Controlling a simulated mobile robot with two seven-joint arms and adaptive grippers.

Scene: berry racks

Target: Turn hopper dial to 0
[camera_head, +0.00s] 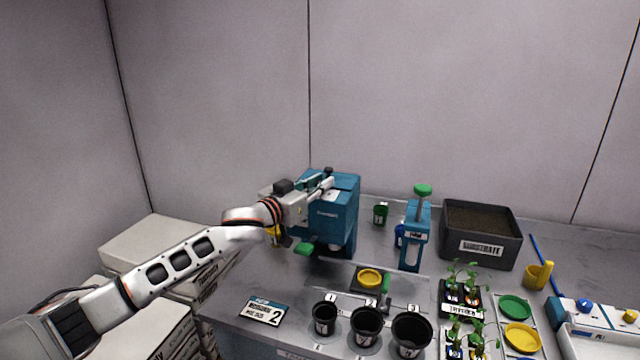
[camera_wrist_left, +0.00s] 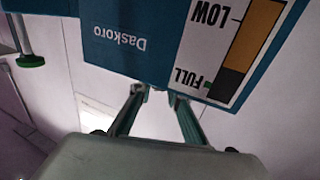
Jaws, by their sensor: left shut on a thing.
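The teal hopper (camera_head: 340,215) stands at the back of the bench, left of the middle. In the left wrist view its front (camera_wrist_left: 130,45) appears upside down, with a Daskoro label and a LOW to FULL gauge. My left gripper (camera_head: 326,184) is at the hopper's top, shut on a small part there, apparently the dial. The wrist view shows its two green fingers (camera_wrist_left: 158,97) slightly apart at the hopper's top edge. The dial's marks and pointer are hidden, so I cannot read its setting. My right gripper is not in view.
A number card (camera_head: 263,311) and black pots (camera_head: 366,325) are in front. A blue press (camera_head: 415,235), substrate bin (camera_head: 480,248) and seedling tray (camera_head: 462,310) stand to the right. White boxes (camera_head: 150,238) are at left. The wall behind is bare.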

